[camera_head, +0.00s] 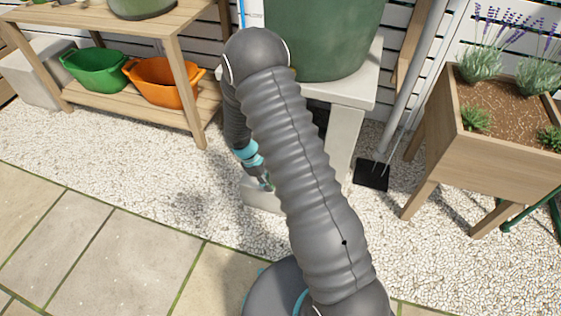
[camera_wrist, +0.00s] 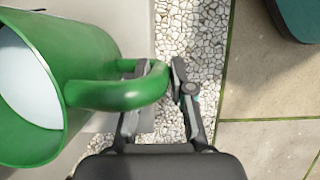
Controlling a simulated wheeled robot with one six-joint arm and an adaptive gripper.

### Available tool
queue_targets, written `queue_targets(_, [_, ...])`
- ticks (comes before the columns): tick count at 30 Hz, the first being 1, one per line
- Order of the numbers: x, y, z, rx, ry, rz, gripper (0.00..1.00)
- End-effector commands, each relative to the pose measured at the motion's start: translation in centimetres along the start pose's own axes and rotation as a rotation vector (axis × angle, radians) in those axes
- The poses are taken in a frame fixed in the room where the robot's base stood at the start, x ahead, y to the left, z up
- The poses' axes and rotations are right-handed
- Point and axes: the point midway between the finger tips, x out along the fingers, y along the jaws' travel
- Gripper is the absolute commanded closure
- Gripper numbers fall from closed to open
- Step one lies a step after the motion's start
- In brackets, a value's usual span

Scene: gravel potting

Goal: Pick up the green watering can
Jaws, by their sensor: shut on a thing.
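The green watering can (camera_wrist: 82,55) fills the left of the wrist view. Its round opening, pale inside, faces left, and its thick handle loop points right. My gripper (camera_wrist: 154,78) is shut on the handle, with one finger on each side of it. A pale grey surface lies beneath the can; I cannot tell whether the can touches it. In the head view my arm hides the can and most of my gripper.
A big green barrel (camera_head: 325,40) stands on a pale stand (camera_head: 340,92). A wooden shelf (camera_head: 120,20) holds a green tub (camera_head: 95,70) and an orange tub (camera_head: 160,82). Gravel (camera_head: 150,165) and paving (camera_head: 130,260) are clear at left.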

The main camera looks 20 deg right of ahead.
Motion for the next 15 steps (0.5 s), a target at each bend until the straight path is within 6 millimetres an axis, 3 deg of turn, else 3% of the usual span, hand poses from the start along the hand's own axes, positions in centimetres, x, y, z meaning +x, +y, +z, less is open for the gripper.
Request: queue_targets(15, [-1.0,-0.2,0.3,0.002,0.002,0.004,1.0])
